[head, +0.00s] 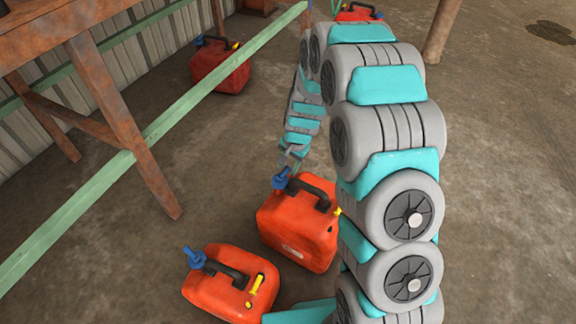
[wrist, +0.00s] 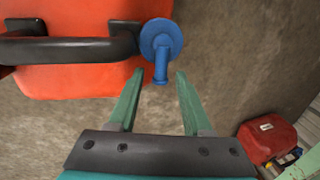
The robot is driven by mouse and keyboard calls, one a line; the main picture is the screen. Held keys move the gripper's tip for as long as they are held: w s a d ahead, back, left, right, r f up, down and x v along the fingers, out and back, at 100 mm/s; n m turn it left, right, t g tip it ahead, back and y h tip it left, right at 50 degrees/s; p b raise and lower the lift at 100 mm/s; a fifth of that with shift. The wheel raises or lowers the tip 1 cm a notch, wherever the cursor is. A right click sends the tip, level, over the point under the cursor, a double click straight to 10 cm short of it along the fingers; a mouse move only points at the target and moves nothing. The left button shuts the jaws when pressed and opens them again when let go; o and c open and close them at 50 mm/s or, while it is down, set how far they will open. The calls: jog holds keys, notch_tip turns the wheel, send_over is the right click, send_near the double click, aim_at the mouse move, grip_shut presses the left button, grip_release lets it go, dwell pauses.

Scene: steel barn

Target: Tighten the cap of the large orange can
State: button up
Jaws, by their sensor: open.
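The large orange can (head: 297,228) stands upright on the floor in the middle of the head view, with a dark handle (head: 308,190) on top. Its blue cap (head: 281,179) is at the top left corner. In the wrist view the blue cap (wrist: 160,38) is a round disc with a short stub pointing toward my gripper. My gripper (wrist: 160,74) is open, with its two green fingers on either side of the stub's line. The stub's end lies near the fingertips; I cannot tell whether they touch. In the head view my gripper (head: 291,157) is just above the cap.
A red can (head: 220,66) stands behind the green rail (head: 150,135); another red can (head: 358,13) is far back. A rusty table frame (head: 110,100) is at left. Floor at right is clear.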

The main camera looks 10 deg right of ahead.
notch_tip(320, 180, up, 8)
jog(key=s+d, duration=0.1)
jog(key=shift+f, duration=0.2)
jog(key=shift+d, duration=0.1)
dwell(0.4)
